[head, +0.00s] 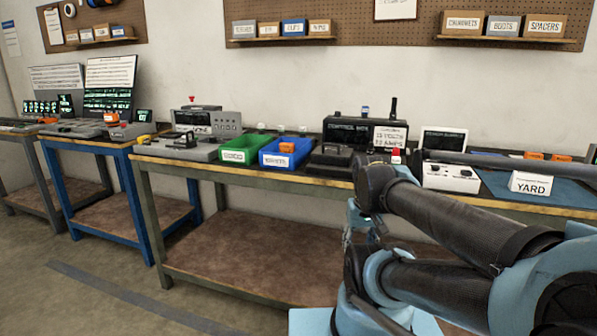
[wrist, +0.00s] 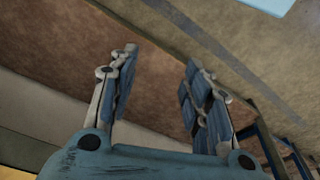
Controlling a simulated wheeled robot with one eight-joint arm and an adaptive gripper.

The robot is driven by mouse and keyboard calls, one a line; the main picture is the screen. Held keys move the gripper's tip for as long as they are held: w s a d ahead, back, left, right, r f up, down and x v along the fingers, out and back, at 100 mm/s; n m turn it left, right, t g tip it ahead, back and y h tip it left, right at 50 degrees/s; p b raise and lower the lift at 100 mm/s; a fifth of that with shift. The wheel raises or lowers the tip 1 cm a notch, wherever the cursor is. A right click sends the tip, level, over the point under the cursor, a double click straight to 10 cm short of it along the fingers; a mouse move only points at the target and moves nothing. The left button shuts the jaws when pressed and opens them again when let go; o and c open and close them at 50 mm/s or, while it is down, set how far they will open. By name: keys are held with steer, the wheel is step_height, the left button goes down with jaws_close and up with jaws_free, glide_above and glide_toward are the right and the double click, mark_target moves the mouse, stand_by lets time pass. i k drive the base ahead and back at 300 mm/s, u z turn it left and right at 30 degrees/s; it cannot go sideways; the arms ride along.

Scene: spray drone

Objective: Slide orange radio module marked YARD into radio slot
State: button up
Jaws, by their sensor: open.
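Two small orange blocks (head: 533,155) (head: 562,158) lie on a blue mat (head: 492,180) at the right of the long bench in the head view. A white card (head: 532,184) reading YARD stands in front of them. Any marking on the blocks is too small to read, so I cannot tell which is the YARD module. I cannot make out the radio slot. My gripper (wrist: 160,75) is open and empty in the wrist view, its two fingers well apart over brown and grey surfaces. In the head view I cannot make out its fingers.
The bench (head: 255,179) also holds a green bin (head: 233,157), a blue bin (head: 270,158) with an orange-topped item, a black control box (head: 347,131) and a white device (head: 447,178). A blue-framed table (head: 108,150) stands left. Floor in front is clear.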

mark_target(528, 155)
steer(key=z, duration=1.55)
